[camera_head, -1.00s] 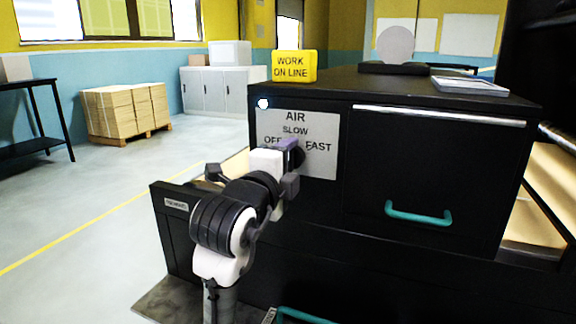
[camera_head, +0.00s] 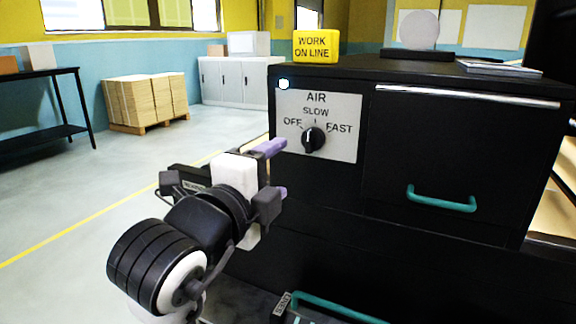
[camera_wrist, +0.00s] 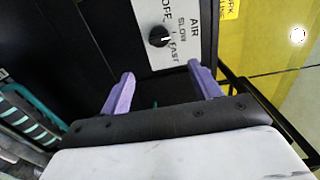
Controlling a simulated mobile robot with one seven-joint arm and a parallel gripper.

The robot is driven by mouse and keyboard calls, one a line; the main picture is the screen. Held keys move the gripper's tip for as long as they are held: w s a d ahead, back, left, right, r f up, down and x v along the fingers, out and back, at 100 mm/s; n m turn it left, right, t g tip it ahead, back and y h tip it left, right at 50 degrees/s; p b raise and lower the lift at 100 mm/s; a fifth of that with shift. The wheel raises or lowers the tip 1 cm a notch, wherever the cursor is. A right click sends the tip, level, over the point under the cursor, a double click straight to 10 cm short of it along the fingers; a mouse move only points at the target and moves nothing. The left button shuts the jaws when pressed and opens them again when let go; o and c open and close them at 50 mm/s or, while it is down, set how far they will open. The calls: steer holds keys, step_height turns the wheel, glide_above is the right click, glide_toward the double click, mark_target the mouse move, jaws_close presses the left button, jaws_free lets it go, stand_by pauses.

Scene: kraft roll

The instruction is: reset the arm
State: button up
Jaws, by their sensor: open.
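My gripper (camera_head: 276,170) has two purple fingers, spread apart with nothing between them. It is in front of the black cabinet, to the left of and below the black air knob (camera_head: 313,138), clear of it. The knob sits on a white plate (camera_head: 346,113) marked AIR, OFF, SLOW and FAST; its pointer stands nearly upright, near SLOW. In the wrist view the open gripper (camera_wrist: 160,90) shows both fingertips, with the knob (camera_wrist: 158,36) beyond them.
The black cabinet (camera_head: 450,150) has a drawer with a teal handle (camera_head: 441,199). A yellow WORK ON LINE block (camera_head: 316,46) stands on top. Another teal handle (camera_head: 335,306) is low in front. Open floor (camera_head: 60,200) lies to the left, with stacked boxes (camera_head: 146,100) further back.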

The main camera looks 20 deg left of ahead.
steer(key=shift+s, duration=0.5)
